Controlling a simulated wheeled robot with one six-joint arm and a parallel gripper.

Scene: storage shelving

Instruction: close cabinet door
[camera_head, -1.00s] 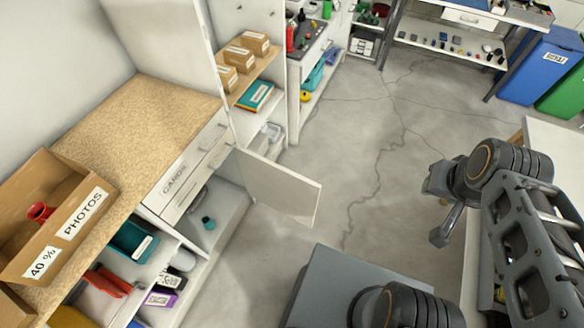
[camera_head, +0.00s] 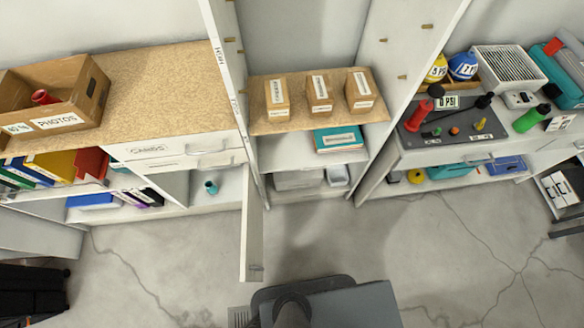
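The white cabinet door (camera_head: 252,232) stands wide open. It sticks straight out from the low cabinet toward me, seen nearly edge-on, with a small handle near its lower free end. The open compartment (camera_head: 205,190) to its left shows a small teal cup (camera_head: 211,187) inside. The door is hinged at the compartment's right side. My gripper is not in this view. Only part of my own body shows at the bottom centre, a little below and right of the door's free end.
A tall open shelf unit (camera_head: 318,120) with small cardboard boxes stands right of the door. A workbench (camera_head: 430,150) with tools stands further right. A box marked PHOTOS (camera_head: 52,100) sits on the left counter. A dark object (camera_head: 30,290) is at lower left. Floor (camera_head: 170,260) left of the door is clear.

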